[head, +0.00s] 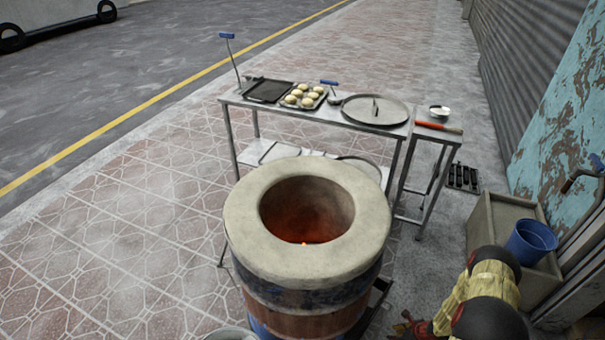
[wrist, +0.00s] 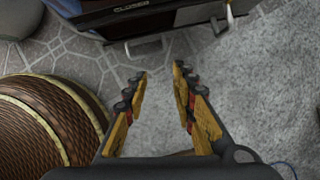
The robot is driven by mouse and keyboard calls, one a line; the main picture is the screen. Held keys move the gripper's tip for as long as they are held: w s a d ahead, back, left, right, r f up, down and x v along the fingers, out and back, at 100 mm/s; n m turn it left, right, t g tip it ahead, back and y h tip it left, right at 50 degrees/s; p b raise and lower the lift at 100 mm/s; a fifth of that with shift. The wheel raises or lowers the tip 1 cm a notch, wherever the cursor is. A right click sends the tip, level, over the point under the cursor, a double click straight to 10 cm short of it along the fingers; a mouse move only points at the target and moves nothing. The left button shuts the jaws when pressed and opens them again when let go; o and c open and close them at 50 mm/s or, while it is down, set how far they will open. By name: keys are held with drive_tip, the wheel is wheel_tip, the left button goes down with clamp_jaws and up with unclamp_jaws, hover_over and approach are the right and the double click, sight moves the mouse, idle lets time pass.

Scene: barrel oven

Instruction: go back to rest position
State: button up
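My gripper (wrist: 160,85) is open and empty in the wrist view, with its two yellow and black fingers apart over grey pavement. Nothing lies between the fingertips. In the head view, part of my yellow and black arm shows at the lower right, and I cannot make out the gripper's fingers there. The barrel oven (head: 307,222) stands in the middle of the head view, with its round mouth open and a glow inside.
Behind the oven, a metal table (head: 300,112) holds a tray of dough balls (head: 303,95), a dark tray (head: 269,91) and a round lid (head: 375,109). A blue bucket (head: 531,241) sits on a crate at right. A woven basket (wrist: 50,120) is left of my gripper.

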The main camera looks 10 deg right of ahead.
drive_tip(key=s+a+r+n+y, duration=0.1)
drive_tip(key=s+a+n+y, duration=0.1)
drive_tip(key=a, duration=0.3)
drive_tip(key=a+r+n+g+y, duration=0.1)
drive_tip(key=a+r+n, duration=0.3)
drive_tip(key=r, duration=0.8)
drive_tip(key=a+r+n+g, duration=0.2)
drive_tip(key=r+n, duration=0.3)
drive_tip(key=r, duration=0.6)
drive_tip(key=a+r+n+g+y, duration=0.1)
drive_tip(key=a+r+n, duration=0.3)
drive_tip(key=r, duration=0.8)
drive_tip(key=s+a+r+n+t+h, duration=0.1)
drive_tip(key=s+a+r+n+h, duration=0.1)
drive_tip(key=r, duration=1.1)
drive_tip(key=s+a+r+n+t+h+p, duration=0.1)
drive_tip(key=s+a+r+n+t+h, duration=0.1)
drive_tip(key=s+a+r+n, duration=0.3)
drive_tip(key=s+a+r+n+t+h, duration=0.2)
drive_tip(key=a+r+n, duration=0.3)
drive_tip(key=r, duration=1.5)
drive_tip(key=s+n, duration=0.1)
drive_tip(key=n, duration=0.1)
drive_tip(key=shift+s+r+n, duration=0.2)
drive_tip(key=shift+r+n, duration=0.1)
drive_tip(key=shift+n, duration=0.1)
